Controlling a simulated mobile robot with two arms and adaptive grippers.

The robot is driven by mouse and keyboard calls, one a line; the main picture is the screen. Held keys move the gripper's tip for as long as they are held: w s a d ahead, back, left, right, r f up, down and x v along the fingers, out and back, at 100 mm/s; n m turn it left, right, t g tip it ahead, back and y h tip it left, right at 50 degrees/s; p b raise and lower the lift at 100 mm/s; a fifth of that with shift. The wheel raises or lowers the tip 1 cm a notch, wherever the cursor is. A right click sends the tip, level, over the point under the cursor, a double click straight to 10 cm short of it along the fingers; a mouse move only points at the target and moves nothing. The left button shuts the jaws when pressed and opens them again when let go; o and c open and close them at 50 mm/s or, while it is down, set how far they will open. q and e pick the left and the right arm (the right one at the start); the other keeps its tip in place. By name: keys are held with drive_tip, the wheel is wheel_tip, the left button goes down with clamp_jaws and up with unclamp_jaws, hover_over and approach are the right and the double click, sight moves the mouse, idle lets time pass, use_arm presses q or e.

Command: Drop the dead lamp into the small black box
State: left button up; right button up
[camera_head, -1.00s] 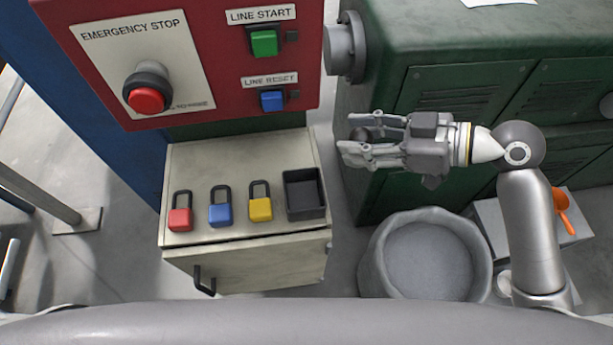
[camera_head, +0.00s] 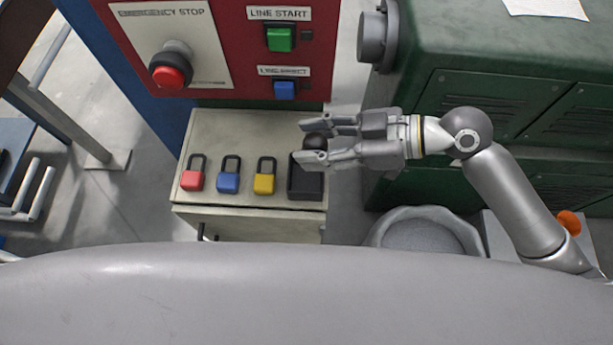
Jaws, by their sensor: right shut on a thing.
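The small black box (camera_head: 305,187) is an open, dark tray at the right end of the cream cabinet top (camera_head: 225,122). My right gripper (camera_head: 312,144) comes in from the right and is over the far part of the box in the head view. It is shut on a small dark round thing, the dead lamp (camera_head: 314,141), held between its fingertips. The fingers hide part of the box and of the lamp. I cannot tell how high the lamp is above the box. My left gripper is not in view.
The red control panel (camera_head: 245,50) rises behind. A green machine (camera_head: 480,60) and a grey bin (camera_head: 425,217) are at right.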

drive_tip(key=shift+d+f+b, duration=0.1)
drive_tip(key=shift+f+b, duration=0.9)
drive_tip(key=shift+f, duration=0.9)
drive_tip(key=o, duration=1.1)
drive_tip(key=shift+d, duration=0.1)
drive_tip(key=shift+d+r, duration=0.15)
drive_tip(key=shift+d, duration=0.15)
drive_tip(key=v, duration=1.1)
